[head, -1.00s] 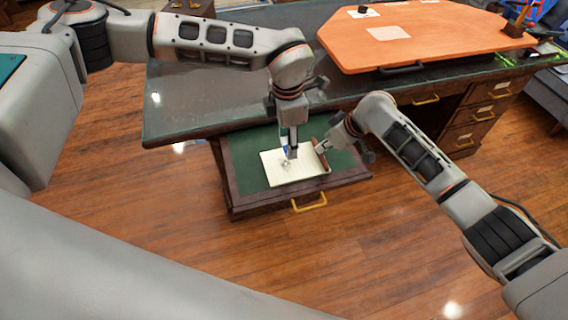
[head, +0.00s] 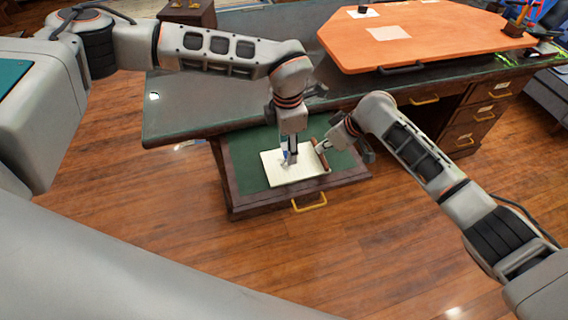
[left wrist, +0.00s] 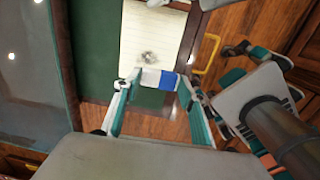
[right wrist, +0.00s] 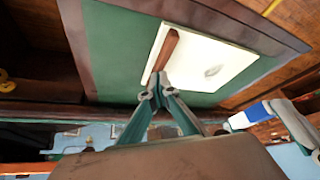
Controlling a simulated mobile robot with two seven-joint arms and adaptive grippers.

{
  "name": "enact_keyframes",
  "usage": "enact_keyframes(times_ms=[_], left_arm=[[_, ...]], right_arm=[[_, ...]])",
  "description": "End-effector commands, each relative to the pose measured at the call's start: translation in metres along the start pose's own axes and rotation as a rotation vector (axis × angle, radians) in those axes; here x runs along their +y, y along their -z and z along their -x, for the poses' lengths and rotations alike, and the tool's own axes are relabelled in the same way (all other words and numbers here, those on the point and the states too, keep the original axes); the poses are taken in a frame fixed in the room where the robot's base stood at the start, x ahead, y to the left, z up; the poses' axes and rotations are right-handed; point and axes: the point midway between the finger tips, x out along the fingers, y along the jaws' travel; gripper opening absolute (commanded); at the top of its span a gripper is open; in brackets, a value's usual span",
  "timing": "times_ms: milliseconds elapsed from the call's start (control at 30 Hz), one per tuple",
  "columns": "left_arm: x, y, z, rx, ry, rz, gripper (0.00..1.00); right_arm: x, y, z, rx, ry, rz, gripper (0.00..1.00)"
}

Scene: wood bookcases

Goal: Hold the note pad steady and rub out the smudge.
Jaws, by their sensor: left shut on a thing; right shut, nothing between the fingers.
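The cream note pad (head: 272,165) lies flat on a green-lined open drawer. A grey smudge (left wrist: 149,58) shows on it in the left wrist view and also in the right wrist view (right wrist: 212,71). My left gripper (head: 290,157) points down over the pad, shut on a white and blue eraser (left wrist: 160,78). The eraser is close beside the smudge; whether it touches the paper I cannot tell. My right gripper (head: 322,148) is shut and empty, its tips (right wrist: 159,82) at the pad's edge by a brown strip (right wrist: 167,50).
The drawer's dark wooden rim (head: 232,193) surrounds the green lining, with a yellow handle (head: 310,201) in front. The dark desk top (head: 200,108) is behind, carrying an orange board (head: 440,40). Wooden floor lies open in front.

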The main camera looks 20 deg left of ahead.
Motion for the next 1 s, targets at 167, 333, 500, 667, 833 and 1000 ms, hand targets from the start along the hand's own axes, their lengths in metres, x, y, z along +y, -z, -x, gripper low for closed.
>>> enact_keyframes(times_ms=[167, 333, 500, 667, 833, 1000], left_arm=[[-0.001, 0.001, -0.005, 0.001, 0.001, 0.0, 0.24], [-0.001, 0.001, -0.009, 0.001, 0.001, 0.0, 0.24], [-0.001, 0.001, -0.013, 0.0, 0.0, 0.0, 0.24], [-0.001, 0.001, -0.017, 0.0, 0.0, -0.001, 0.24], [-0.001, 0.001, -0.02, 0.0, 0.0, 0.0, 0.24], [-0.001, 0.001, -0.024, 0.001, 0.001, 0.0, 0.24]], right_arm=[[-0.001, -0.01, -0.006, -0.018, 0.003, -0.002, 0.0], [-0.001, -0.01, -0.006, -0.018, 0.003, -0.002, 0.0], [-0.001, -0.01, -0.006, -0.018, 0.003, -0.002, 0.0], [-0.001, -0.01, -0.006, -0.018, 0.003, -0.002, 0.0], [-0.001, -0.01, -0.006, -0.018, 0.003, -0.002, 0.0], [-0.001, -0.01, -0.006, -0.018, 0.003, -0.002, 0.0]])
